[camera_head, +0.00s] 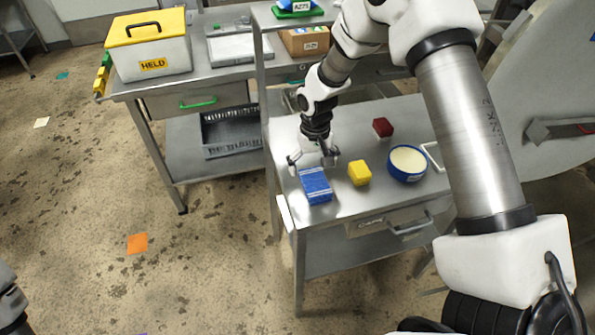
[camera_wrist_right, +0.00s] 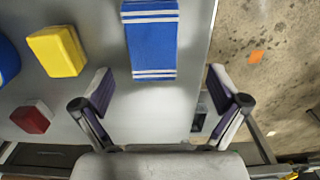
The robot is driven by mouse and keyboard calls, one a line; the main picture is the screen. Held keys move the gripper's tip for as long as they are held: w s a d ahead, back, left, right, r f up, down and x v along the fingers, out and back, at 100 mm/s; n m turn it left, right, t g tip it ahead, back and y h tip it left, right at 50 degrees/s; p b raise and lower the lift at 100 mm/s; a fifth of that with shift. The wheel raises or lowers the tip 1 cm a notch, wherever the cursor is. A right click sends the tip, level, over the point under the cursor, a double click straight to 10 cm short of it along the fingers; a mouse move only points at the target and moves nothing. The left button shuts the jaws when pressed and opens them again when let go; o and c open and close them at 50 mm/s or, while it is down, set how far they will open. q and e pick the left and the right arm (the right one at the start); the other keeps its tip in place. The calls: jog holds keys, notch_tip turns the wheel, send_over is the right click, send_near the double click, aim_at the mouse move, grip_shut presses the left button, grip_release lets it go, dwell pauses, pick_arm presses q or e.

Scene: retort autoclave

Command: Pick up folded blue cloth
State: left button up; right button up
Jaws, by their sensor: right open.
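The folded blue cloth (camera_head: 315,186) with white stripes lies flat on the steel cart top, near its front left corner. In the right wrist view the cloth (camera_wrist_right: 152,40) is at the top, ahead of the fingertips. My right gripper (camera_head: 314,160) is open and empty, just behind the cloth and apart from it. In the right wrist view its fingers (camera_wrist_right: 166,90) are spread wider than the cloth. Only a bit of my left arm shows at the lower left edge; its fingers are out of view.
A yellow block (camera_head: 360,173) stands right of the cloth. A dark red block (camera_head: 382,127) and a blue round tub (camera_head: 407,163) with pale contents are farther right. The cart's left edge is close to the cloth. A white box with yellow lid (camera_head: 148,45) stands on the back table.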

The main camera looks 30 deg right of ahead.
aim_at(315, 182)
jog(key=shift+w+f, duration=0.1)
jog(key=shift+w, duration=0.65)
jog(key=shift+s+d+f+p, duration=0.25)
jog(key=shift+s+f+p, duration=0.2)
jog(key=shift+s+f, duration=0.2)
jog(key=shift+s+d+f+p, duration=0.2)
jog(key=shift+s+f+p, duration=0.25)
jog(key=shift+s+f, duration=0.15)
jog(key=f, duration=0.2)
jog(key=w+f, duration=0.1)
jog(key=f, duration=0.1)
jog(key=shift+s+r, duration=0.2)
jog(key=shift+s, duration=0.15)
jog(key=c, duration=1.1)
pick_arm(q)
jog(key=r, duration=0.2)
jog(key=shift+s+d+r, duration=0.1)
jog(key=shift+s+r, duration=0.2)
jog(key=shift+s, duration=0.1)
pick_arm(e)
jog(key=shift+c, duration=0.2)
